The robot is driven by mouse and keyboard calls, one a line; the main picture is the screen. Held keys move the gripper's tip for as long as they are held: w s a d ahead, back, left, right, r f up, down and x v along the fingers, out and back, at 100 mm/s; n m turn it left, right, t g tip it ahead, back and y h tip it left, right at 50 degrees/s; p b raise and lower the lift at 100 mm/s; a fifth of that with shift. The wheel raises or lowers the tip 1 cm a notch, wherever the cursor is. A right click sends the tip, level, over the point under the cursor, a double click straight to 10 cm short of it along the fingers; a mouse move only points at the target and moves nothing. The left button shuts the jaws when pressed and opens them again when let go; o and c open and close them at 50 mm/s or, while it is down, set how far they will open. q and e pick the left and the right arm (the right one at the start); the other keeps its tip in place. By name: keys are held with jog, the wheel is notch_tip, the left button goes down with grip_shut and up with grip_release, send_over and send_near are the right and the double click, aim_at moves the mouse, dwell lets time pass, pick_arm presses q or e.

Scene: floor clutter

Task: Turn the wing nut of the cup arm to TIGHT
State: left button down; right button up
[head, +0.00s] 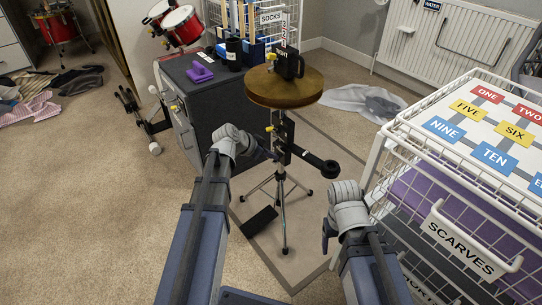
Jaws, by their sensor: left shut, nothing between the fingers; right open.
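A cymbal stand (283,200) stands on tripod legs in the middle of the head view. A black cup arm (312,159) sticks out to the right from its post and ends in a ring (330,168). A small yellow part (270,129), seemingly the wing nut, shows on the left of the post by the arm's clamp. Its turn setting is too small to read. My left gripper (266,153) is shut and empty, just left of the post and below the yellow part; contact cannot be told. My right gripper (327,234) is open, low and right of the stand.
A bronze cymbal (284,88) sits above the clamp with a black holder (289,64) on it. A dark cabinet (216,118) stands behind left. A white wire basket unit (440,185) stands close on the right. Carpet at left is mostly clear.

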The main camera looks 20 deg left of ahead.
pick_arm(q)
jog(key=shift+s+d+f+m+t+y, duration=0.2)
jog(key=shift+d+f+m+t+y, duration=0.1)
jog(key=shift+t+y, duration=0.2)
dwell(0.8)
jog(key=shift+s+d+f+b, duration=0.15)
jog(key=shift+f+b, duration=0.05)
jog(key=shift+b, duration=0.3)
jog(key=f+b, duration=0.2)
jog(key=d+f, duration=0.1)
jog(key=shift+s+b, duration=0.35)
jog(key=shift+b, duration=0.05)
jog(key=shift+r, duration=0.15)
dwell(1.4)
